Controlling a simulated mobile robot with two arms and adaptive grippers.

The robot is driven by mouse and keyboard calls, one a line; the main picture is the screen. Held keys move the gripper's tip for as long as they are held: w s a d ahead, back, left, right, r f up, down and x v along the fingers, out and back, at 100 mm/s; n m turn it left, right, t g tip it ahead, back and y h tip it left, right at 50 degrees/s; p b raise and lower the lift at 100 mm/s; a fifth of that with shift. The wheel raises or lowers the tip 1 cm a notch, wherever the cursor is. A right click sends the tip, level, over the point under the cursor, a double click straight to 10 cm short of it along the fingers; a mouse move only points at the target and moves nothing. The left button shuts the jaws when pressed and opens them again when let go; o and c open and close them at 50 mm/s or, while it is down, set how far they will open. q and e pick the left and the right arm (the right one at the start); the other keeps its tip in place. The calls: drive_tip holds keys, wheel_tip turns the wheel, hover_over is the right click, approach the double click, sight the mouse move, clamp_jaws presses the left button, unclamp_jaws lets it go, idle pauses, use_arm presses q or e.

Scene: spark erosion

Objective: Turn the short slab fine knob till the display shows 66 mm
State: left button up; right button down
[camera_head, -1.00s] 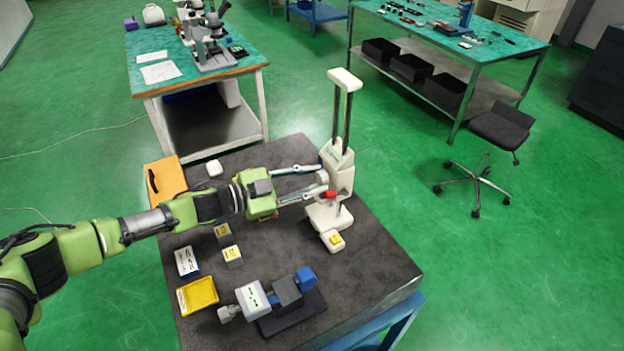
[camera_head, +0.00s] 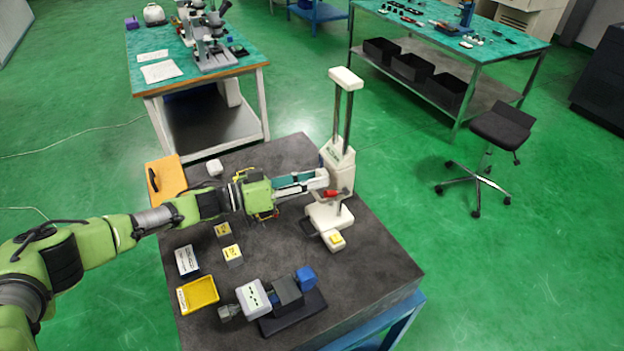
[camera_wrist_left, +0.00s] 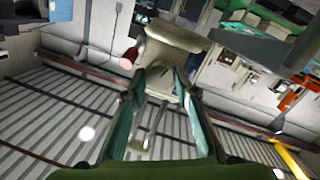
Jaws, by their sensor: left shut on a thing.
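A white measuring stand (camera_head: 338,170) with two dark upright columns and a white top cap stands at the back right of the dark granite table. My left gripper (camera_head: 322,179) reaches its left side and is shut on a pale knob there. The fingers hide most of the knob in the head view. In the left wrist view, the teal-lined fingers (camera_wrist_left: 160,92) have a cream, rounded part of the stand (camera_wrist_left: 172,45) at their tips. A red part (camera_head: 332,193) sits just below the fingertips. No display reading is legible. My right gripper is not in view.

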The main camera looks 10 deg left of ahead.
use_arm(q)
drive_tip(key=shift+n+h, duration=0.4)
drive_tip(key=shift+n, duration=1.6)
drive_tip(key=o, duration=1.1)
drive_tip(key=shift+f, duration=0.1)
drive_tip(key=v, duration=1.2)
drive_tip(key=shift+s, duration=0.1)
